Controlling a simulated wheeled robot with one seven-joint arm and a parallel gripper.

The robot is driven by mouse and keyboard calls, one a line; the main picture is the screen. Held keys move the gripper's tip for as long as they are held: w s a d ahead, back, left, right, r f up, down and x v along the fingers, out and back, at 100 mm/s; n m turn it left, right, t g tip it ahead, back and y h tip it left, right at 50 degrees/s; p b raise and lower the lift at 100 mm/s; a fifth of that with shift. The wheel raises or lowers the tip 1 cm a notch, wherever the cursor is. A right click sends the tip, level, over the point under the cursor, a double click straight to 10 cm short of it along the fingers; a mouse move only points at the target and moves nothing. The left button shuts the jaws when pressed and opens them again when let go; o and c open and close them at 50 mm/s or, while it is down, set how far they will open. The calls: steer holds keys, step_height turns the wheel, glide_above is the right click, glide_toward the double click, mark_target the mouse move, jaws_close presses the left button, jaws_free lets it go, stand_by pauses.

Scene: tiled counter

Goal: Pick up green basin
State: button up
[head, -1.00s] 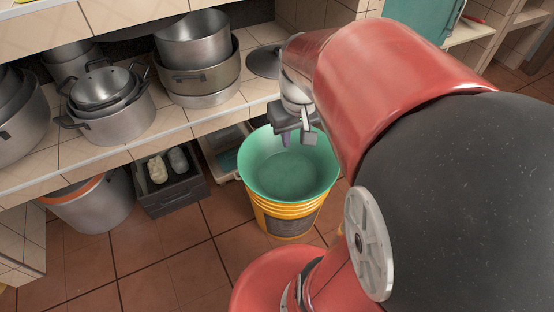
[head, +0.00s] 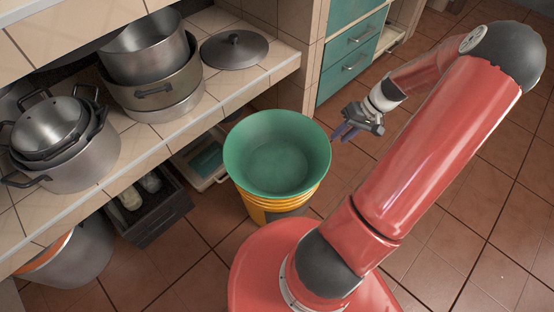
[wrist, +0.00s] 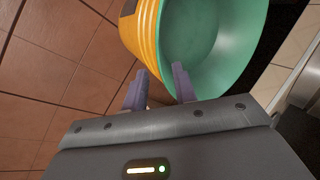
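The green basin (head: 278,152) sits on top of a stack of yellow buckets (head: 277,206) on the floor, in the middle of the head view. In the wrist view the basin (wrist: 210,45) is just past my fingertips, with the yellow buckets (wrist: 140,32) at its left. My gripper (head: 342,133) is to the right of the basin, close to its rim. In the wrist view my gripper (wrist: 158,78) has its two fingers apart. I see nothing held between them, and the rim is close to the fingertips; I cannot tell if they touch.
A tiled shelf with pots (head: 155,75) and a lid (head: 234,48) stands at the left and back. A dark crate (head: 150,205) is under it. Teal drawers (head: 350,45) stand behind. The tiled floor (head: 470,210) at the right is open.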

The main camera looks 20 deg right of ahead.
steer(key=x, duration=0.5)
steer(key=shift+a+f, duration=0.15)
steer(key=shift+s, duration=0.1)
steer(key=shift+c, duration=0.3)
jaws_close()
stand_by(0.8)
